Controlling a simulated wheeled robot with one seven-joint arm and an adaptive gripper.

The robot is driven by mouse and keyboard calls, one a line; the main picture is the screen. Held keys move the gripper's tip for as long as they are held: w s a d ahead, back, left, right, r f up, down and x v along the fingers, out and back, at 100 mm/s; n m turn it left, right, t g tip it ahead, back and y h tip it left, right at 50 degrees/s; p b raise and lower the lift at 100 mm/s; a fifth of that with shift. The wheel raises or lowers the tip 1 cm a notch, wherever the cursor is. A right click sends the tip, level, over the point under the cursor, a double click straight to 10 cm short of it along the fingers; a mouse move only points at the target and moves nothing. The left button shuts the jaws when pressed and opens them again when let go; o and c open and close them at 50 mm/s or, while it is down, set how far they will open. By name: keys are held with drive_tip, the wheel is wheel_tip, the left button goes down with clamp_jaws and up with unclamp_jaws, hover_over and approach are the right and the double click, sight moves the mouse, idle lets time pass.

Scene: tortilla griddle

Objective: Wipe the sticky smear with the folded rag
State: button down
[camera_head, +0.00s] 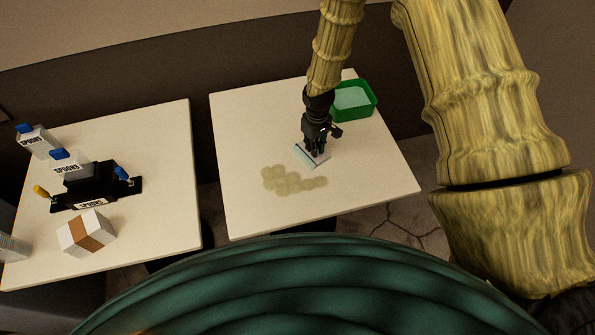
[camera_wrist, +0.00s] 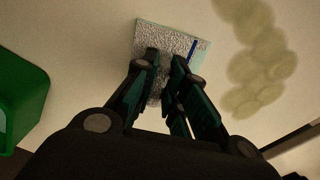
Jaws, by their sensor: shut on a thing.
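The sticky smear (camera_head: 285,182) is a patch of overlapping yellow-brown blotches on the right table. It also shows at the upper right of the wrist view (camera_wrist: 258,62). The folded rag (camera_head: 304,156) is pale grey-white with a blue stripe, and lies just above and right of the smear in the head view. In the wrist view the rag (camera_wrist: 160,36) has a rough, speckled top. My gripper (camera_head: 315,150) points down and is shut on the rag, its fingertips (camera_wrist: 165,58) covering part of it. I cannot tell whether the rag touches the table.
A green bin (camera_head: 368,112) with pale contents stands at the right table's back edge, behind my gripper. The right table (camera_head: 245,120) is otherwise clear. The left table (camera_head: 160,150) holds a black caddy (camera_head: 100,186), spoon boxes (camera_head: 38,142) and a brown-banded white block (camera_head: 88,232). A gap separates the tables.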

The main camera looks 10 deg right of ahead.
drive_tip(key=shift+s+a+f, duration=0.1)
drive_tip(key=shift+s+a, duration=0.25)
drive_tip(key=shift+a, duration=0.4)
drive_tip(key=shift+s+a, duration=0.3)
drive_tip(key=shift+a, duration=0.5)
drive_tip(key=shift+s+a+f, duration=0.1)
drive_tip(key=shift+s+a, duration=0.25)
drive_tip(key=shift+a, duration=0.4)
drive_tip(key=shift+s, duration=0.3)
drive_tip(key=c, duration=1.7)
unclamp_jaws()
drive_tip(key=shift+d, duration=0.1)
drive_tip(key=shift+w, duration=0.1)
drive_tip(key=shift+f, duration=0.2)
clamp_jaws()
drive_tip(key=shift+r, duration=0.1)
